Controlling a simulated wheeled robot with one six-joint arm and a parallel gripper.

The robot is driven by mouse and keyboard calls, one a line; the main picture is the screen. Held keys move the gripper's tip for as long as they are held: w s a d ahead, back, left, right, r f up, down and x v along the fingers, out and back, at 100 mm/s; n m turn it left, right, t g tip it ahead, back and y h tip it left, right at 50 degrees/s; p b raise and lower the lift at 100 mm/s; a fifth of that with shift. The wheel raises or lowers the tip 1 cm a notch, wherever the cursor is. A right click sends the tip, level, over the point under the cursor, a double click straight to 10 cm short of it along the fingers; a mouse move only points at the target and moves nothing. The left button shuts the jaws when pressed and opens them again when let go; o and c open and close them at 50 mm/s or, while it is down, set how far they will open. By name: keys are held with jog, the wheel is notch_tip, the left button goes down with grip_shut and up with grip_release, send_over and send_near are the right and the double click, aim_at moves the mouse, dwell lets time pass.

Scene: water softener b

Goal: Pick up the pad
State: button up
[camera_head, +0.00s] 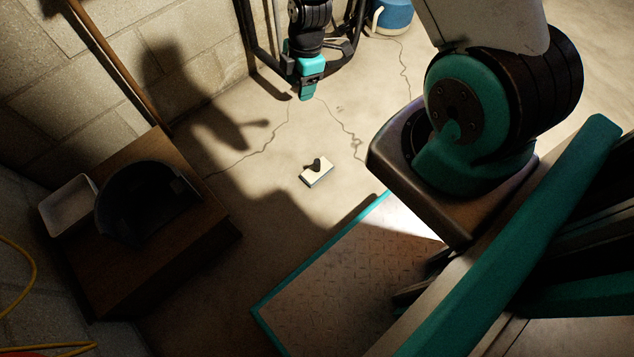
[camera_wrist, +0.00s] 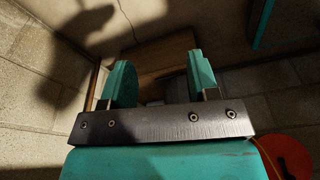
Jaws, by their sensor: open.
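The pad (camera_head: 317,174) is a small, pale, flat block with a dark knob-like handle on top. It lies on the concrete floor near the middle of the head view. My gripper (camera_head: 307,92) hangs at the top of the head view, well above and behind the pad and apart from it. In the wrist view my gripper (camera_wrist: 158,82) shows two teal fingers spread apart with nothing between them. The pad cannot be made out in the wrist view.
A wooden box (camera_head: 150,215) at the left carries a dark basin (camera_head: 145,205) and a white tray (camera_head: 68,204). A blue container (camera_head: 392,16) and a dark frame (camera_head: 254,45) stand at the back. Bare cracked floor surrounds the pad. A red round object (camera_wrist: 285,158) shows in the wrist view.

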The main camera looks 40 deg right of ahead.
jog(key=n+b, duration=0.2)
jog(key=b, duration=0.6)
send_near(317, 161)
jog(key=shift+h, duration=0.3)
jog(key=f+b, duration=0.3)
jog(key=a+f+b, duration=0.1)
jog(key=f+b, duration=0.2)
jog(key=b, duration=0.1)
jog(key=f+b, duration=0.1)
jog(key=f, duration=0.1)
jog(key=f+b, duration=0.2)
jog(key=a+f+b, duration=0.1)
jog(key=f+b, duration=0.1)
jog(key=shift+w+f, duration=0.1)
jog(key=shift+w, duration=0.05)
grip_shut()
jog(key=shift+r, duration=0.25)
notch_tip(317, 161, up, 20)
jog(key=p, duration=1.1)
jog(key=shift+f, duration=0.1)
